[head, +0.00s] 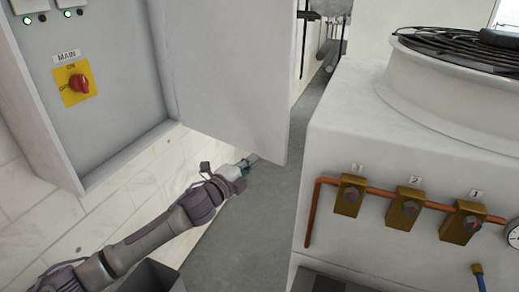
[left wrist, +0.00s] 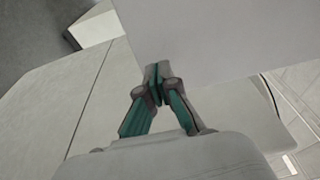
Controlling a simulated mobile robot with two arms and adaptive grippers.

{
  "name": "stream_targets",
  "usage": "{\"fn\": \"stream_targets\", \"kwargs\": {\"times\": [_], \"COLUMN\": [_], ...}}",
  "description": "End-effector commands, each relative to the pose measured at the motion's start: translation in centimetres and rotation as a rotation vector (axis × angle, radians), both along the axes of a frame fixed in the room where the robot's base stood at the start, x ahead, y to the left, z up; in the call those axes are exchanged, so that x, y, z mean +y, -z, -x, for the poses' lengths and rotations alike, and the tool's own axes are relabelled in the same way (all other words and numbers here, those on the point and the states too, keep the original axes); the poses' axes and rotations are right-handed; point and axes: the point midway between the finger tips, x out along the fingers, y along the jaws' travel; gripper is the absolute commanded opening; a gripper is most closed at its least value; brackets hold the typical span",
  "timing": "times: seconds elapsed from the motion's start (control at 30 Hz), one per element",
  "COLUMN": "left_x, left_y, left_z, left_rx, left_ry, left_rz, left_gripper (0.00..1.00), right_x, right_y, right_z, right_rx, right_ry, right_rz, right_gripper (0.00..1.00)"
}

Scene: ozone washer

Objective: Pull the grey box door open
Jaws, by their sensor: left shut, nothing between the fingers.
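The grey box (head: 110,60) on the left wall stands open, with its inside panel and red MAIN switch (head: 78,84) showing. Its grey door (head: 228,75) is swung outward to the right, well away from the opening. My left gripper (head: 250,160) is at the door's lower edge, partly behind its bottom corner. In the left wrist view my left gripper (left wrist: 157,72) is shut and empty, with its tips close to the edge of a flat grey panel (left wrist: 225,45), likely the door. I cannot tell whether they touch. My right gripper is not in view.
A large white machine (head: 350,130) with a round fan on top stands at the right. It carries a copper pipe (head: 330,181) and several brass valves (head: 402,208). A grey floor strip (head: 262,215) lies between it and the tiled wall (head: 110,205).

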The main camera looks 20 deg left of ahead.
Motion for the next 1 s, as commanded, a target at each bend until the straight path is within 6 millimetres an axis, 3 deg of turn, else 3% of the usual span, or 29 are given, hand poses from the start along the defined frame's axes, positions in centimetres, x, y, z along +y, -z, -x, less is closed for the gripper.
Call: {"fn": "stream_targets", "kwargs": {"times": [0.1,0.3,0.73,0.87,1.0], "left_x": [-0.5,-1.0,-1.1,-1.4,-2.5], "left_y": [-0.3,-0.1,0.1,0.3,0.5], "left_z": [-1.9,-3.6,-4.0,-5.0,-7.9], "left_rx": [0.001,0.0,0.0,-0.002,-0.005], "left_ry": [-0.001,0.0,0.0,-0.024,-0.1], "left_rz": [0.002,0.001,0.001,0.004,0.008], "left_gripper": [0.0,0.0,0.0,0.0,0.0], "right_x": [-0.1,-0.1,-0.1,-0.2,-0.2], "right_y": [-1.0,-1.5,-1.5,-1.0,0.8], "right_z": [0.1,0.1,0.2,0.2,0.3], "right_rx": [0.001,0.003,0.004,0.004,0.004], "right_ry": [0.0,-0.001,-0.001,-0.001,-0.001], "right_rz": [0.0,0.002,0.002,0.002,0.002], "right_gripper": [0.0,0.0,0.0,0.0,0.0]}}
